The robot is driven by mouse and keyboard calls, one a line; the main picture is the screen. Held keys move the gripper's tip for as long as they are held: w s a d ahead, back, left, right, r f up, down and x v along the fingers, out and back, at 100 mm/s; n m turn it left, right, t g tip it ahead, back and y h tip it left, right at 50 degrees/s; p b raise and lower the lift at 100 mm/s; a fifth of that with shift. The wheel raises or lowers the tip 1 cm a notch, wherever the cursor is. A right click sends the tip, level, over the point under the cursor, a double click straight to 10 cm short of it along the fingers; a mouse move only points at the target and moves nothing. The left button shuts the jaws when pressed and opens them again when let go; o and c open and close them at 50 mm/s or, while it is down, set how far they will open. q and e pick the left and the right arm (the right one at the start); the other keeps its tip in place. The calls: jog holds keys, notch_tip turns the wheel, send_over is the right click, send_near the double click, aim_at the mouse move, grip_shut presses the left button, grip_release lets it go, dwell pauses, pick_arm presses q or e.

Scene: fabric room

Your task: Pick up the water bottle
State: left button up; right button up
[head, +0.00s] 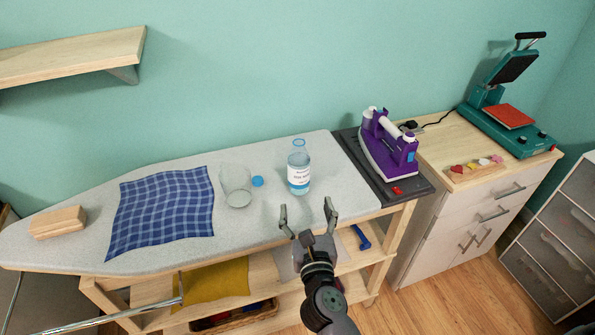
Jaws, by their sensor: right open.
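The water bottle (299,170) stands upright on the ironing board (262,223). It is clear with a white and blue label, and its top looks uncapped. A blue cap (257,182) lies on the board to its left. My right gripper (308,208) is open and empty in front of the bottle, at the board's front edge, with its fingers spread and pointing toward the bottle. The fingers appear apart from the bottle. My left gripper is not in view.
A clear cup (236,185) stands left of the cap. A blue checked cloth (160,212) and a wooden block (58,222) lie farther left. A purple iron (388,145) stands on a dark pad (365,165) to the right. A wooden shelf (70,57) hangs on the wall.

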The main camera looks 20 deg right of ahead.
aim_at(300, 167)
jog(key=w, duration=0.3)
jog(key=w+d+p, duration=0.1)
jog(key=w, duration=0.3)
jog(key=w+d, duration=0.1)
jog(key=w, duration=0.3)
jog(key=shift+w+d, duration=0.1)
jog(key=shift+w, duration=0.05)
jog(key=w, duration=0.2)
jog(key=w+d, duration=0.1)
jog(key=w, duration=0.1)
jog(key=shift+w+r+p, duration=0.1)
jog(key=shift+r+p, duration=0.25)
jog(key=shift+p, duration=0.05)
jog(key=shift+w+f, duration=0.1)
jog(key=shift+w, duration=0.35)
jog(key=shift+s, duration=0.1)
jog(key=shift+c, duration=0.6)
jog(key=c, duration=1.4)
jog(key=shift+r, duration=0.3)
jog(key=shift+c, duration=0.2)
